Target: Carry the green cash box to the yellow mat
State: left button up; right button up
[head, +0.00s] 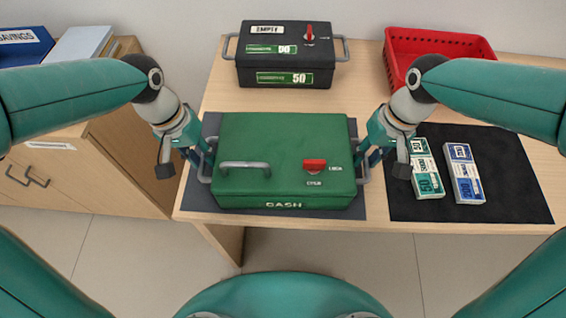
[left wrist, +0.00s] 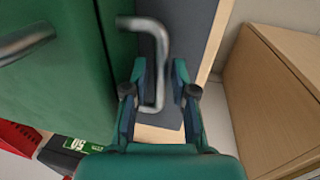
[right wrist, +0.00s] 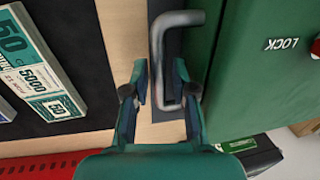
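The green cash box (head: 285,150) sits closed on a dark grey mat (head: 195,192) at the front of the counter. It has a grey top handle, a red knob and a bar handle on each side. My left gripper (head: 203,158) is at the box's left side handle; in the left wrist view that handle (left wrist: 160,65) passes between its parted fingers. My right gripper (head: 367,160) is at the right side handle; in the right wrist view that handle (right wrist: 157,50) lies between its parted fingers. No yellow mat is in view.
A black box (head: 285,55) stands behind the green one. A red basket (head: 440,45) is at the back right. Banknote bundles (head: 427,170) (head: 464,172) lie on a black mat (head: 515,185) at right. A wooden cabinet (head: 125,150) stands at left, with a blue box (head: 25,45) on top.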

pick_arm(q)
jog(key=shift+d+f, duration=0.1)
jog(key=shift+f, duration=0.5)
pick_arm(e)
jog(key=shift+a+f, duration=0.1)
jog(key=shift+f, duration=0.5)
pick_arm(q)
grip_shut()
pick_arm(e)
grip_shut()
pick_arm(q)
jog(key=shift+r, duration=0.1)
pick_arm(e)
jog(key=shift+r, duration=0.1)
